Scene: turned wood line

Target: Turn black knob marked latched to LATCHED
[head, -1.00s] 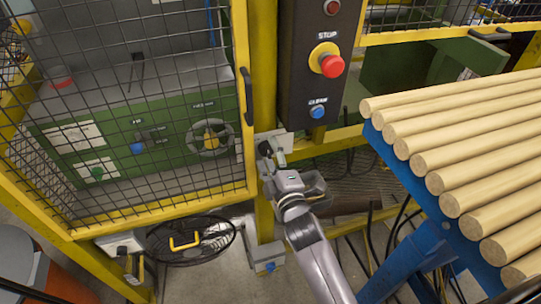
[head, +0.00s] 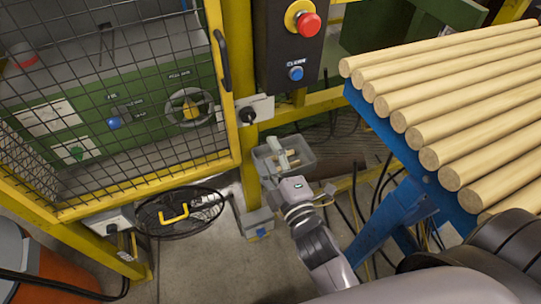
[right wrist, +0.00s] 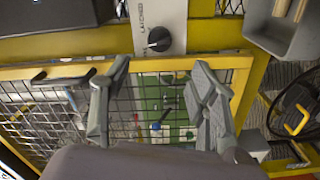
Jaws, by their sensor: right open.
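The black knob (head: 247,115) sits on a pale plate (head: 264,106) on the yellow post. In the right wrist view, the knob (right wrist: 158,40) is on the plate with the word LATCHED beside it. A small light mark shows on the knob, but I cannot tell its exact setting. My right gripper (head: 280,154) is open and empty, below and right of the knob in the head view, apart from it. In the right wrist view, the spread fingers (right wrist: 160,72) lie just below the knob in the picture. My left gripper is not in view.
A grey bin (head: 304,160) with wood pieces is behind my right gripper. A mesh door (head: 130,160) with a black handle (head: 222,60) stands left. A control box (head: 289,42) with a red stop button is above. Wooden rods (head: 450,105) on a blue stand are right.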

